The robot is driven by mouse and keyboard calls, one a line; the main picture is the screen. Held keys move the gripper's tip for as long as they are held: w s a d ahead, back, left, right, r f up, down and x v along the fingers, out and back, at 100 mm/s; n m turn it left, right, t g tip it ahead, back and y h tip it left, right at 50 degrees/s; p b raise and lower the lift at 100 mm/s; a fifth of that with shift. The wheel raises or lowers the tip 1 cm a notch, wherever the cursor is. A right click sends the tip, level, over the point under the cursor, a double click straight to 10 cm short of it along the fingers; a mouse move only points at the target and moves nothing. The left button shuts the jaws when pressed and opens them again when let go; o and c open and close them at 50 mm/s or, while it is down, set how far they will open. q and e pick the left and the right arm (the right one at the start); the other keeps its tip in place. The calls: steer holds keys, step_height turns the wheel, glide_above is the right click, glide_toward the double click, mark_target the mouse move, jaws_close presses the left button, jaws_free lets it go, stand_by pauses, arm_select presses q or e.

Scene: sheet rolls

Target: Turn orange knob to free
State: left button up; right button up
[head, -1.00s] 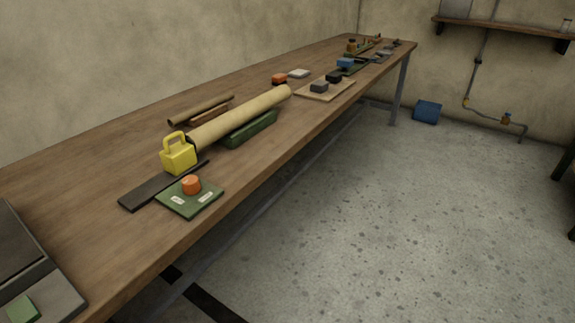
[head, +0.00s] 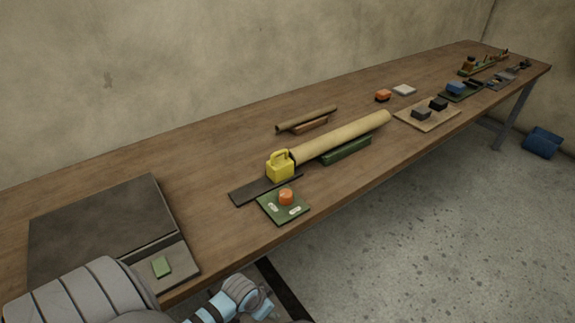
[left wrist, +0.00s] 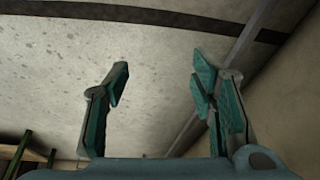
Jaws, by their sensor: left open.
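The orange knob (head: 286,197) stands on a green plate (head: 283,207) with two small white labels, near the front edge of the wooden table in the head view. The label text is too small to read. My left gripper (left wrist: 160,95) is open and empty in the left wrist view, with concrete floor beyond its fingers. In the head view part of my arm shows at the bottom, below the table's front edge and well apart from the knob. My right gripper is not in view.
A yellow weight with a handle (head: 280,168) stands behind the knob, at the end of a long beige roll (head: 345,136) on a green cradle (head: 347,151). A dark strip (head: 250,190) lies left of the plate. A dark panel (head: 100,225) covers the table's left part.

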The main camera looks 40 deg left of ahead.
arm_select(q)
step_height(320, 180, up, 26)
steer(key=w+m+p, duration=0.3)
steer(key=m+p, duration=0.1)
steer(key=p, duration=0.7)
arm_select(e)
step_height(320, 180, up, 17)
arm_select(q)
steer(key=shift+m+g+h, duration=0.5)
steer(key=shift+m+h, duration=0.2)
steer(key=w+a+r, duration=0.1)
steer(key=w+a, duration=0.1)
steer(key=w+a+r+b, duration=0.1)
steer(key=w+a, duration=0.1)
steer(key=w+a+r, duration=0.1)
steer(key=w+a, duration=0.1)
steer(key=w, duration=0.1)
steer(key=shift+r, duration=0.15)
steer(key=t+h, duration=0.1)
glide_toward(285, 193)
steer(key=shift+m, duration=0.3)
steer(key=b+x, duration=0.3)
steer(key=x, duration=0.6)
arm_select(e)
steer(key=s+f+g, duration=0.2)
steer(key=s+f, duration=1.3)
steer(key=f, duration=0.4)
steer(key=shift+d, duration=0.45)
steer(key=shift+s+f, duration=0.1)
